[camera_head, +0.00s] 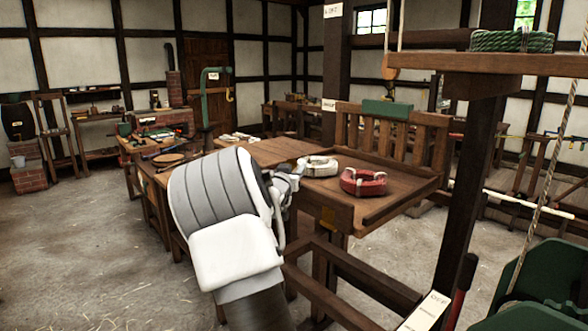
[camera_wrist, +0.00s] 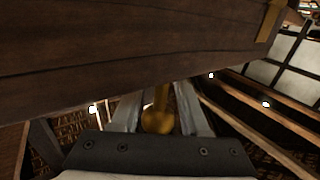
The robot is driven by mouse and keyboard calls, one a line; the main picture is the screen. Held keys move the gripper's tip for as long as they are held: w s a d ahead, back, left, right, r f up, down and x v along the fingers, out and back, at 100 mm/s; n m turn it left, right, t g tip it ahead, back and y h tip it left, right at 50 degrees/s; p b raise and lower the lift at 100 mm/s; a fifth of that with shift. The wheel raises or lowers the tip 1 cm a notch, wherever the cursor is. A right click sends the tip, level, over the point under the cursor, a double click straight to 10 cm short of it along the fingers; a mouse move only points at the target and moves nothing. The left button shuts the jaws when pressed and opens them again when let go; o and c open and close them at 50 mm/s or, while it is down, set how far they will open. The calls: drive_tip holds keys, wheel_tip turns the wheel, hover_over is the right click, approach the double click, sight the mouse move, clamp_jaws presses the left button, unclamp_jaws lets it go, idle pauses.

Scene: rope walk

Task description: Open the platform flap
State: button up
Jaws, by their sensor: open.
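I cannot tell where the flap's edges run. My gripper (camera_head: 296,172) is at the platform's near left side, its fingers partly hidden by my arm. In the wrist view a dark wooden board (camera_wrist: 120,60) fills the upper part. A round brass knob (camera_wrist: 158,121) on a short stem hangs below it, between the two open fingers of my gripper (camera_wrist: 157,108). I see gaps beside the knob; contact is unclear.
A white rope coil (camera_head: 318,166) and a red rope coil (camera_head: 363,181) lie on the platform. A slatted wooden back (camera_head: 390,135) rises behind it. A dark post (camera_head: 462,190) and green machinery (camera_head: 545,285) stand at the right. The floor (camera_head: 70,245) at left is open.

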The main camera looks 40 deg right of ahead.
drive_tip(key=shift+c, duration=0.2)
clamp_jaws()
